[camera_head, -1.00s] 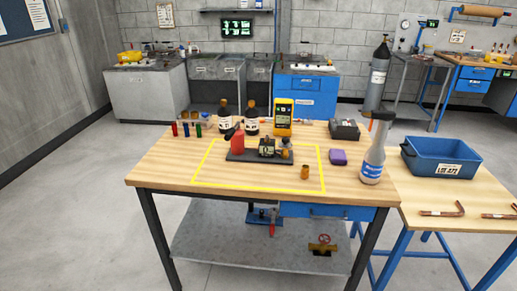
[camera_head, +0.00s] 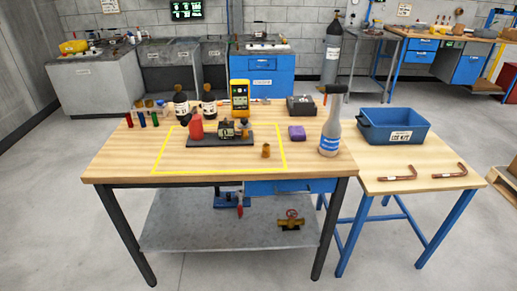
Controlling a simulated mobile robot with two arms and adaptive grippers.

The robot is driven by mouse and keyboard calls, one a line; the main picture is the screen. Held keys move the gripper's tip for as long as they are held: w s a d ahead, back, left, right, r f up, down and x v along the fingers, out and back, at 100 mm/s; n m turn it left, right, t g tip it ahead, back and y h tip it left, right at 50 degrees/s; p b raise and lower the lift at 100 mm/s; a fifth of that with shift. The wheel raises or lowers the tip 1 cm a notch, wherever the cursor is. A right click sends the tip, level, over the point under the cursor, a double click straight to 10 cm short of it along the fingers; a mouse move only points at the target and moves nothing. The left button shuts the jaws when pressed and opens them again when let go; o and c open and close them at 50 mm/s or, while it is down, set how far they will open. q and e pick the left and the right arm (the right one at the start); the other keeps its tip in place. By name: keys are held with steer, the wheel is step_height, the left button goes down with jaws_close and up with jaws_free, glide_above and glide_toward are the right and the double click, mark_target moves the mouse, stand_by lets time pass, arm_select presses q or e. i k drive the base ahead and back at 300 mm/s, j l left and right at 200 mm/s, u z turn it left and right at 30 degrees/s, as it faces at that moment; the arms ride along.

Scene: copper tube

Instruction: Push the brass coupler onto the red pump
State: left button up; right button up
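The red pump (camera_head: 196,128) stands on a dark base plate (camera_head: 206,141) on the wooden workbench, beside a small black and metal motor-like unit (camera_head: 229,130). The brass coupler (camera_head: 266,151) stands upright on the bench top, to the right of the plate and apart from it, inside the yellow taped outline. A smaller brass-coloured part sits at the right end of the unit on the plate. Neither of my grippers shows in the head view.
Brown bottles (camera_head: 181,109) are at the back. A blue bin (camera_head: 391,125) and bent copper tubes (camera_head: 398,173) lie on the right table. The bench's front strip is clear.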

mark_target(225, 135)
steer(key=i+l+u, duration=0.45)
steer(key=l, duration=0.15)
steer(key=l+u, duration=0.25)
steer(key=i+l+u, duration=0.2)
steer(key=l, duration=0.25)
steer(key=l+u, duration=0.25)
steer(key=i+l, duration=0.05)
steer(key=l, duration=0.05)
